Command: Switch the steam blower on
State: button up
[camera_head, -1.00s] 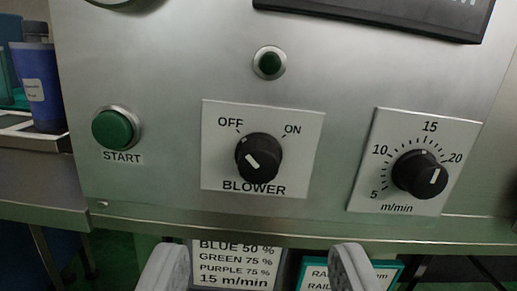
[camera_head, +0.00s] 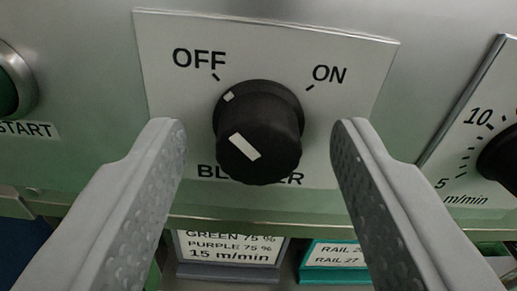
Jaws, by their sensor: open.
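The blower knob (camera_head: 270,115) is a black round knob in the middle of a white plate (camera_head: 165,85) marked OFF, ON and BLOWER. A white mark on its rim and a white bar on its face both lean to the upper left, toward OFF. My gripper (camera_head: 256,140) is open, with one grey finger on each side of the knob. Gaps show between the fingers and the knob in the picture; I cannot tell how deep the tips reach. The knob covers part of the word BLOWER.
The green START button (camera_head: 8,92) is at the left edge. The black m/min speed dial (camera_head: 500,155) is at the right edge. Below the steel panel are a settings sign (camera_head: 230,248) and a teal-framed rail card (camera_head: 335,256).

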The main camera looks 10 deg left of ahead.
jog(key=c, duration=1)
jog(key=shift+o, duration=0.2)
jog(key=shift+m, duration=0.3)
jog(key=m, duration=0.3)
jog(key=shift+m, duration=0.4)
jog(key=m, duration=0.4)
jog(key=shift+m, duration=0.3)
jog(key=m, duration=0.4)
jog(key=shift+d, duration=0.1)
jog(key=m, duration=0.4)
jog(key=shift+f+m, duration=0.1)
jog(key=shift+m, duration=0.5)
